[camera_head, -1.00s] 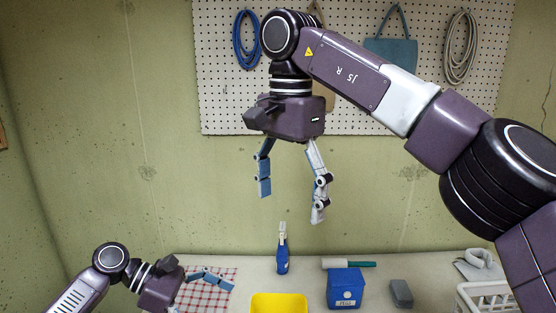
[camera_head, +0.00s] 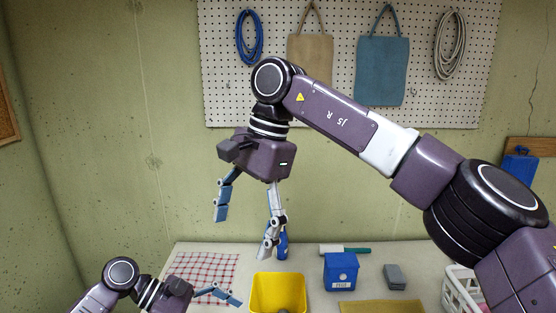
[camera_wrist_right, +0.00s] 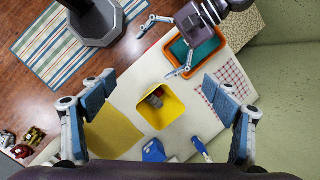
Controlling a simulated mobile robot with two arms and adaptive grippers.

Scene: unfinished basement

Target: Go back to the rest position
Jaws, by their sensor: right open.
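My right gripper (camera_head: 243,230) hangs fingers-down at the centre of the head view, with its two fingers spread and nothing between them. It hides part of the blue spray bottle (camera_head: 283,243). In the right wrist view its fingers stand wide apart on either side of the yellow bin (camera_wrist_right: 178,118). My left gripper (camera_head: 218,294) is low at the left in the head view. In the right wrist view it also shows (camera_wrist_right: 156,52), with its fingers spread and empty beside an orange tray with a teal inside (camera_wrist_right: 219,44).
The table holds a blue box (camera_head: 341,272), a grey block (camera_head: 395,277), a checked cloth (camera_head: 205,268) and a yellow mat (camera_head: 382,308). A white basket (camera_head: 458,287) stands at the right. A pegboard (camera_head: 345,112) with hanging bags and coils is behind my right arm.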

